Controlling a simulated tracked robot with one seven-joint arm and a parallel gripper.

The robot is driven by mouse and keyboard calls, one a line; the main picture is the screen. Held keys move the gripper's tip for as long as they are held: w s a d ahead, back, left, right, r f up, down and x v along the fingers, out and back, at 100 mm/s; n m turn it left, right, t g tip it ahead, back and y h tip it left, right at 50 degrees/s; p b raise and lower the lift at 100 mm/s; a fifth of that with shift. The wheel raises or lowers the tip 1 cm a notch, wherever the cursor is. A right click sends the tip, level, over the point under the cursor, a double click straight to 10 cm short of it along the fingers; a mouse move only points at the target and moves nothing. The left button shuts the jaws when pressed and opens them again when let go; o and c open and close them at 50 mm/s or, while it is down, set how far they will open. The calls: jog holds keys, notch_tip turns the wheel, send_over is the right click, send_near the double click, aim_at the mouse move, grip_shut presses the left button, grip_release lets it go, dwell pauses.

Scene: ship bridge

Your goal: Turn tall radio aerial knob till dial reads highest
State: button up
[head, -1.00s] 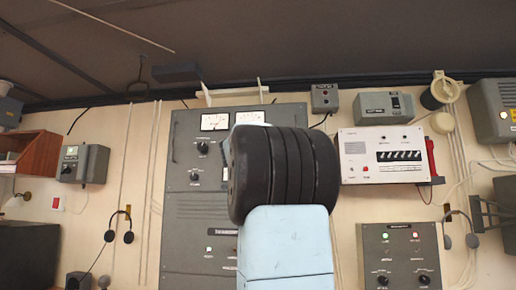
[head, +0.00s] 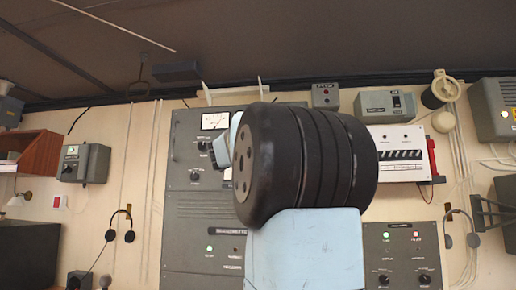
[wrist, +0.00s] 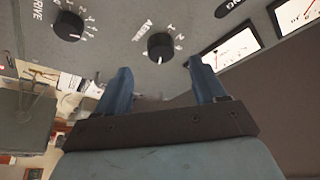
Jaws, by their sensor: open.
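The tall radio (head: 200,215) is a grey cabinet on the wall, largely hidden behind my arm in the head view. In the wrist view its black aerial knob (wrist: 160,46), marked AERIAL with numbers around it, lies just beyond and between my fingertips. My gripper (wrist: 161,66) is open, with a finger on either side of the knob's line; contact is not visible. A white dial (wrist: 230,48) is near the knob; its reading is too small to tell. One dial (head: 214,121) shows in the head view.
A second knob (wrist: 68,25), marked DRIVE, is left of the aerial knob in the wrist view. A second dial (wrist: 296,13) is at upper right there. In the head view, a white unit (head: 400,150) and a grey box (head: 402,250) are right of my arm.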

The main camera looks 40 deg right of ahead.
jog(key=v, duration=0.7)
jog(key=shift+a, duration=0.2)
jog(key=shift+s+f, duration=0.1)
jog(key=shift+f, duration=0.05)
jog(key=w+a+f+n+t+y, duration=0.1)
jog(key=a+f+n+t+y, duration=0.2)
jog(key=a+n+t+y, duration=0.3)
jog(key=w+a+f+n+t+y, duration=0.25)
jog(key=a+f+n+y, duration=0.2)
jog(key=a, duration=0.35)
jog(key=s+a+f+n+y, duration=0.3)
jog(key=a+f+n+y, duration=0.4)
jog(key=a+f, duration=0.3)
jog(key=s+a+f+n+g+y, duration=0.1)
jog(key=s+a+f+n+g, duration=0.1)
jog(key=s+f+g, duration=0.4)
jog(key=s+a+f+n+g+y, duration=0.1)
jog(key=s+f+g, duration=0.5)
jog(key=s+f, duration=0.9)
notch_tip(320, 180, down, 7)
jog(key=shift+s+a+f+n, duration=0.15)
jog(key=shift+s+a+n, duration=0.1)
jog(key=shift+a+n, duration=0.25)
